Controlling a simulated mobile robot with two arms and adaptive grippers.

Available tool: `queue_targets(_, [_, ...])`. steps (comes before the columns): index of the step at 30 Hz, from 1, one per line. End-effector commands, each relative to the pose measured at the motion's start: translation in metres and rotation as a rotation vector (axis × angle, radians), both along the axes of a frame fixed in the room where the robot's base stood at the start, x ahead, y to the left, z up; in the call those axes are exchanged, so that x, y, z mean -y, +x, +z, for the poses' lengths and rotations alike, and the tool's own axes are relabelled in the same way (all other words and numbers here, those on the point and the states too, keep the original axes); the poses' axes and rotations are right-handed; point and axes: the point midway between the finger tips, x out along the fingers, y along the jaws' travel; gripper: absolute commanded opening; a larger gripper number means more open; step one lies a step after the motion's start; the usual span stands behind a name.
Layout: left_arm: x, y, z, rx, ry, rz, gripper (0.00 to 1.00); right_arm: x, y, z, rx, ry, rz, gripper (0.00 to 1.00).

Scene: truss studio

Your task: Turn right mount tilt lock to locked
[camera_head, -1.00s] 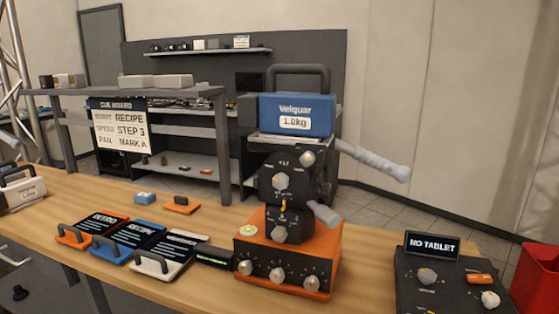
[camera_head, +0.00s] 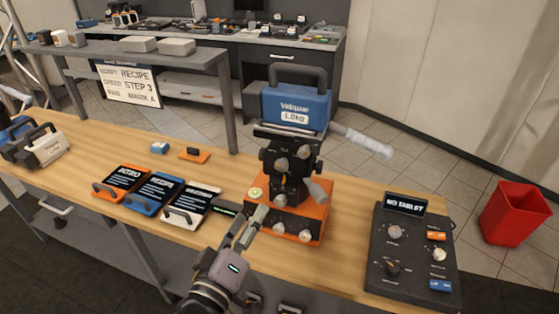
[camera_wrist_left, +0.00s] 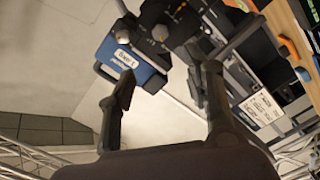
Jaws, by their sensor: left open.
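The right mount has an orange base (camera_head: 312,222) and a black tilt head (camera_head: 268,160) carrying a blue block (camera_head: 298,108) marked Velquar 1.0kg. Grey knobs show on the head, an upper one (camera_head: 281,164) and a lower one (camera_head: 280,200); I cannot tell which is the tilt lock or read its setting. My left gripper (camera_head: 249,217) is open and empty, in front of the base's left front, below the knobs. My right gripper is not in view.
A grey handle (camera_head: 362,140) sticks out right from the mount. Dark cards (camera_head: 160,192) with handles lie on the table to the left. A black control panel (camera_head: 413,255) stands at right, and a red bin (camera_head: 515,213) is on the floor.

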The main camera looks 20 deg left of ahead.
Motion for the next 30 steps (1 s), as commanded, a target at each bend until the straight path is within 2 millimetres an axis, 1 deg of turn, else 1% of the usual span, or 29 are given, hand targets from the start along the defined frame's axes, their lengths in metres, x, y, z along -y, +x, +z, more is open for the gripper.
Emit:
queue_targets(1, [0.001,0.005,-0.003,0.006,0.001,-0.002,0.47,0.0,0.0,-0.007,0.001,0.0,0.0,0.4])
queue_targets(6, [0.001,0.025,-0.003,0.008,0.004,-0.001,0.47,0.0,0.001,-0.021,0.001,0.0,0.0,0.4])
queue_targets(7, [0.001,0.032,0.001,0.005,0.006,-0.001,0.47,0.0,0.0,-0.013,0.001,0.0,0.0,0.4])
queue_targets(9, [0.002,0.047,0.003,0.003,0.006,-0.001,0.47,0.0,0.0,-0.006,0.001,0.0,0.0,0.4])
queue_targets(21, [0.005,0.132,0.002,0.001,0.006,-0.001,0.47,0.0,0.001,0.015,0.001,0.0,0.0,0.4])
queue_targets(25, [0.006,0.152,0.001,0.0,0.004,-0.001,0.47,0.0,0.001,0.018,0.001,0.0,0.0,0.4])
queue_targets(30, [0.006,0.165,0.0,0.0,0.004,-0.001,0.47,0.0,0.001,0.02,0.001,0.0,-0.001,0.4])
